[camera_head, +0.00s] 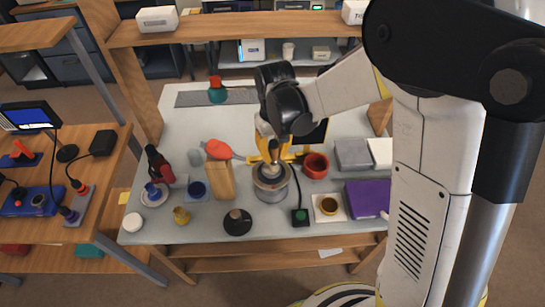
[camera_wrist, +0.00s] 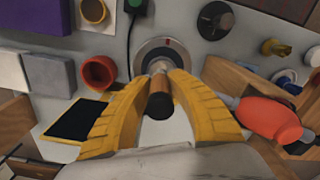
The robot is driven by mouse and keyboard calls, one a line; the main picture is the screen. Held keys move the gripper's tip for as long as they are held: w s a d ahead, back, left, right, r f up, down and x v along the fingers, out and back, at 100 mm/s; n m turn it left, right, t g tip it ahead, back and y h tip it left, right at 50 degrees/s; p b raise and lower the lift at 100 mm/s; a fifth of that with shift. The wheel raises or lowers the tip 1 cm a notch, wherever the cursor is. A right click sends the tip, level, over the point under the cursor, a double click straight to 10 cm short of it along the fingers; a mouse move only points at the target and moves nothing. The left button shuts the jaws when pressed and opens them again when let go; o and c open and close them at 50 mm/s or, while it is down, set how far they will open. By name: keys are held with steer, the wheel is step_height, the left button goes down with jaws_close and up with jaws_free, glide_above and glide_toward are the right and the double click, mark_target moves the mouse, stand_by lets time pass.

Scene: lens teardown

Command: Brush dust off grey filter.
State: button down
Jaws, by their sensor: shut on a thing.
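My gripper (camera_head: 273,152) is over the middle of the table, its yellow fingers closed around a brush (camera_wrist: 160,97) with a brown handle and dark end. In the wrist view the brush lies between the two fingers (camera_wrist: 160,80), its far end over a round grey stand (camera_wrist: 144,53). The stand also shows in the head view (camera_head: 271,193), right below my gripper. The grey filter is not clearly told apart from the stand's top; the brush and fingers cover part of it. I cannot tell whether the bristles touch it.
A dark round piece (camera_head: 237,222) lies at the front edge.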

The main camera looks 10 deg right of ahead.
mark_target(272, 142)
steer(key=shift+a+r+p, duration=0.15)
steer(key=shift+r+p, duration=0.1)
steer(key=shift+r, duration=0.4)
steer(key=shift+a+r+p, duration=0.15)
steer(key=shift+r+p, duration=0.1)
steer(key=shift+r, duration=0.35)
steer(key=shift+w+d+r+p, duration=0.1)
steer(key=shift+r+p, duration=0.4)
steer(key=shift+r, duration=0.25)
steer(key=shift+r+p, duration=0.95)
steer(key=shift+r, duration=0.55)
